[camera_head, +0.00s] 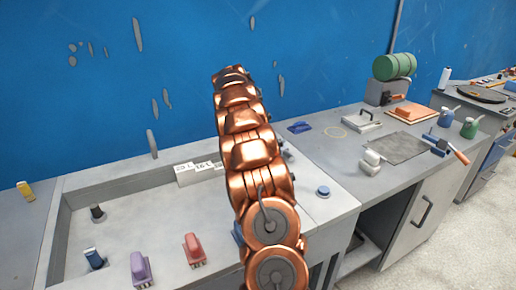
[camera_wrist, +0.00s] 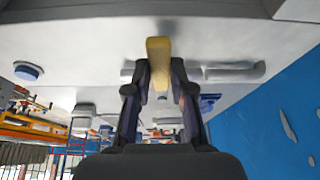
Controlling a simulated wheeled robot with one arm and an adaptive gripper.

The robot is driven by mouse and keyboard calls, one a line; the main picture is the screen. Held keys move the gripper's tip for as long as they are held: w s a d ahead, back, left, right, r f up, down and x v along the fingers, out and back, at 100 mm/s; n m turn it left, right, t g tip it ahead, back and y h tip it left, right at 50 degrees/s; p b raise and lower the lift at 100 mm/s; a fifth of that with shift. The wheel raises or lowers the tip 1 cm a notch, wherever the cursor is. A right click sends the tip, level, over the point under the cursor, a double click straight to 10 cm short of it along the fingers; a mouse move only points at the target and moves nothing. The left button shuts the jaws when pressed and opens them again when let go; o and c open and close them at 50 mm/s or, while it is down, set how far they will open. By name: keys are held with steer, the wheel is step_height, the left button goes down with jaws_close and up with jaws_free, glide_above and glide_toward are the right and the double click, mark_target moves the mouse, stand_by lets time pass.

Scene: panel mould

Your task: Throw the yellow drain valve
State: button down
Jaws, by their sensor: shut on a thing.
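The yellow drain valve's handle (camera_wrist: 158,48) stands at the top centre of the wrist view, in front of a grey horizontal pipe (camera_wrist: 230,72). My gripper (camera_wrist: 160,72) is shut on this handle, with a dark finger on each side of it. A smaller pale yellow piece (camera_wrist: 165,121) shows lower down between the fingers; I cannot tell what it belongs to. In the head view my copper-coloured arm hides both the gripper and the valve.
A grey trough (camera_head: 120,215) with purple (camera_head: 140,268) and red (camera_head: 194,248) plugs lies at left. A yellow piece (camera_head: 25,190) sits at its far left. The right bench holds a green roll (camera_head: 393,66), a blue button (camera_head: 323,191) and a grey mat (camera_head: 396,148). A blue wall (camera_head: 320,50) stands behind.

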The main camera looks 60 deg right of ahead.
steer(key=shift+w+d+f+m+b, duration=0.1)
steer(key=shift+w+d+m+b, duration=0.1)
steer(key=shift+m+b, duration=0.15)
stand_by(0.5)
steer(key=c, duration=1)
jaws_free()
steer(key=shift+a, duration=0.1)
steer(key=shift+v, duration=3.75)
steer(key=shift+w, duration=0.1)
